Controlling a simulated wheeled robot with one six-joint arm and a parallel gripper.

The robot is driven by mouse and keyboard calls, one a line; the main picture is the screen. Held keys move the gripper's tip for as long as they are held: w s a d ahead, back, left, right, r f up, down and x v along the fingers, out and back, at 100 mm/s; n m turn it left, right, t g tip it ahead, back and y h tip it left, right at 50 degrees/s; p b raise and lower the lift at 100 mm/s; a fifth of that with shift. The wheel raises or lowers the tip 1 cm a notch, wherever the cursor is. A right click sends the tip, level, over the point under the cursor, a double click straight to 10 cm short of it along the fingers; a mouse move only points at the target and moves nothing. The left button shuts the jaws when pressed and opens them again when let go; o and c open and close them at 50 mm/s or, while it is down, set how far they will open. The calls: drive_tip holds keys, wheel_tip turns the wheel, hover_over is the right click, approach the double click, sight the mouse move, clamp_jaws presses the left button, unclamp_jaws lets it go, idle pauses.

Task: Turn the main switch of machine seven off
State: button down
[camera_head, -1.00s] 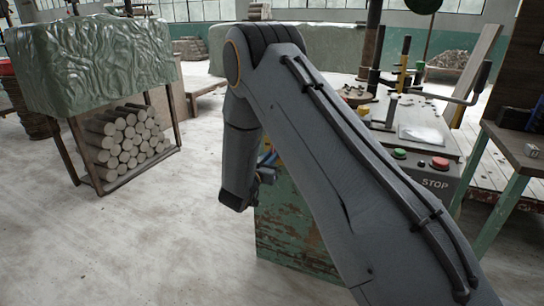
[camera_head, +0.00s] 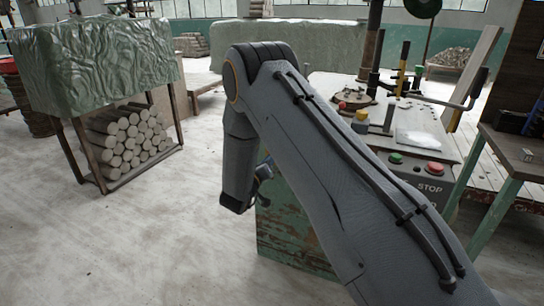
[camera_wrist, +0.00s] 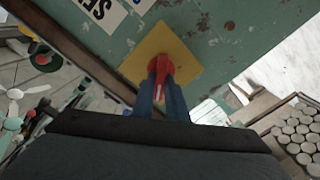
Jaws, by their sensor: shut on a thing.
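The main switch (camera_wrist: 159,71) is a red handle on a yellow square plate (camera_wrist: 187,61), on the green painted side of the machine (camera_wrist: 228,60) in the wrist view. My gripper (camera_wrist: 161,77) has its two blue fingers shut on the red handle, one on each side. A white label (camera_wrist: 100,10) with cut-off black letters starting "SE" is above left. In the head view the green machine (camera_head: 290,230) stands behind my arm, which hides the switch.
The machine's top has a panel with a green button (camera_head: 396,158), a red button (camera_head: 434,169) and the word STOP. A wooden bench (camera_head: 520,150) is at right. The floor at front left is clear.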

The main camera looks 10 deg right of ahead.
drive_tip(key=n, duration=0.3)
drive_tip(key=n+p, duration=0.1)
drive_tip(key=n, duration=0.3)
drive_tip(key=f+n+p, duration=0.1)
drive_tip(key=n, duration=0.2)
drive_tip(key=shift+w+a, duration=0.15)
drive_tip(key=shift+a, duration=0.05)
drive_tip(key=shift+n, duration=0.4)
drive_tip(key=c, duration=1.8)
unclamp_jaws()
drive_tip(key=shift+o, duration=0.2)
drive_tip(key=v, duration=0.8)
drive_tip(key=shift+w, duration=0.1)
